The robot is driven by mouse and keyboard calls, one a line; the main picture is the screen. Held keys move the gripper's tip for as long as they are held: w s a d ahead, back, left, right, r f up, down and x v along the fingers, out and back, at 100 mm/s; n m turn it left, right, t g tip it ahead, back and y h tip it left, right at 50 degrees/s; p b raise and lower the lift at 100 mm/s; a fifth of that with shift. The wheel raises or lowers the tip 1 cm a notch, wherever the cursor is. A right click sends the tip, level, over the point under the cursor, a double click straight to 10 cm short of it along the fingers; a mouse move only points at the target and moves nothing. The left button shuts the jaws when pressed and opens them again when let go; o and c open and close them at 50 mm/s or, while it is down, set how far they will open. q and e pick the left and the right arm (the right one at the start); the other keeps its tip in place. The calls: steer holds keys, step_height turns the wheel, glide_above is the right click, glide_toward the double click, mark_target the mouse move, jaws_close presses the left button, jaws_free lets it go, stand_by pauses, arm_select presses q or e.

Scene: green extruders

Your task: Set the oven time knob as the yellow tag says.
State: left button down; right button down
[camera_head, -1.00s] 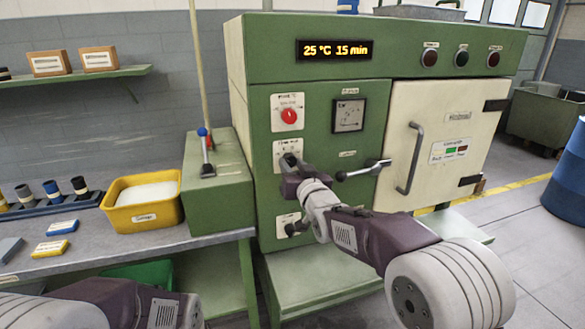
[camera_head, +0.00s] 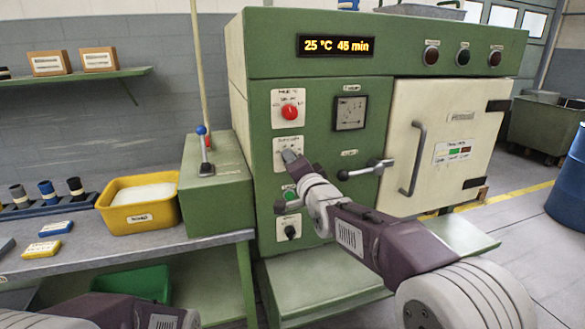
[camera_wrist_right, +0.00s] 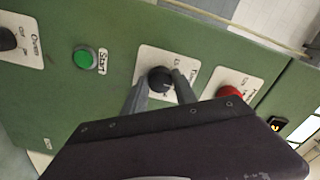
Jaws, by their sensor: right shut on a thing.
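The black time knob (camera_wrist_right: 160,79) sits on a white plate in the right wrist view, between the two fingers of my right gripper (camera_wrist_right: 159,88), which is shut on it. In the head view my right gripper (camera_head: 292,157) covers the knob on the oven's front. The oven display (camera_head: 336,46) reads 25 °C 45 min. The yellow tag (camera_head: 42,250) lies on the bench at the left; its writing is too small to read. My left arm shows at the bottom left, but its gripper is out of view.
The red temperature knob (camera_head: 289,112) is above the time knob. A green start button (camera_wrist_right: 86,58) and another black knob (camera_head: 291,232) are below it. The door lever (camera_head: 366,169) is close to my right wrist. A blue tag (camera_head: 56,228) and a yellow bin (camera_head: 141,204) are on the bench.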

steer(key=m+b, duration=0.4)
steer(key=m, duration=0.7)
steer(key=shift+m, duration=0.5)
stand_by(0.3)
steer(key=c, duration=1)
jaws_free()
steer(key=shift+s, duration=0.1)
steer(key=b+v, duration=0.1)
steer(key=v, duration=0.8)
steer(key=shift+r, duration=0.1)
